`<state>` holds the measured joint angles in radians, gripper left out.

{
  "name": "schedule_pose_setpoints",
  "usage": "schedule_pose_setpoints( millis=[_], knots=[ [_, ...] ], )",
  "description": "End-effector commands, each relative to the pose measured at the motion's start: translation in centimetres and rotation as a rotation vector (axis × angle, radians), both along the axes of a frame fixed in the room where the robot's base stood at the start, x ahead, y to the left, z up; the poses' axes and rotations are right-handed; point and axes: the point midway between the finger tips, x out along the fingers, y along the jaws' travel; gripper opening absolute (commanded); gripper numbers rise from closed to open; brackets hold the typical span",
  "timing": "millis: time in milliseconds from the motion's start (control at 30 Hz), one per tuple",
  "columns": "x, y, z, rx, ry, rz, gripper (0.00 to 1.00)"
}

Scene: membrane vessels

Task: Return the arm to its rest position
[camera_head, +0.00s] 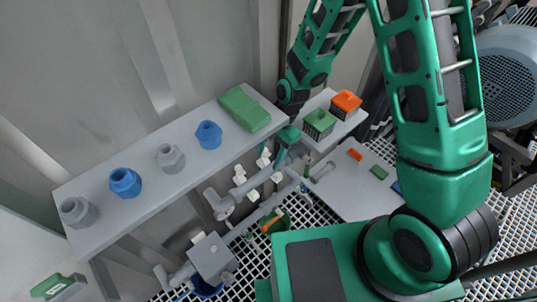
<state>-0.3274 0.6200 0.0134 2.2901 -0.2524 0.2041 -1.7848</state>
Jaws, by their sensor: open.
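My green arm rises from my base at the lower right, bends high at the top of the view, and its forearm comes down near the centre. My gripper (288,134) hangs below the dark wrist, just off the right end of the grey shelf. It is small and partly lost among the pipework behind it. It looks open, and I see nothing held in it. The upper part of the arm runs out of the top of the picture.
The grey shelf (140,150) bears a green block (244,108), blue fittings (208,134) and grey ones (170,158). Right of the gripper, a green box (319,123) and an orange box (346,103) stand on a pale stand. Grey pipes (244,188) with white handles lie below.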

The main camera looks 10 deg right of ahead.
Motion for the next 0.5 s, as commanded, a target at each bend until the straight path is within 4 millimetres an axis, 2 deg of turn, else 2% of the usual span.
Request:
schedule_pose_setpoints(
  millis=[367, 500],
  knots=[
    [0.1, -0.1, 0.2, -0.002, -0.002, -0.011, 0.53],
    [1.0, -1.2, 2.4, -0.013, -0.008, -0.114, 0.53]
  ],
)
